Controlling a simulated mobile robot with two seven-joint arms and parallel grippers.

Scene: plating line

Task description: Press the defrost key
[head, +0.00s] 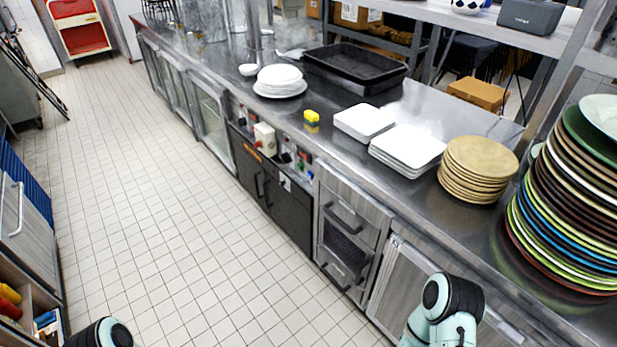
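I cannot make out a key marked defrost. A control panel (293,157) with small dark knobs and buttons runs along the counter front, above dark cabinet doors (272,191). A cream box with a red knob (264,139) sits on that panel. Labels there are too small to read. Part of my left arm shows at the bottom left edge and part of my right arm at the bottom right. Neither gripper is in the picture, and both arm parts are well apart from the panel.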

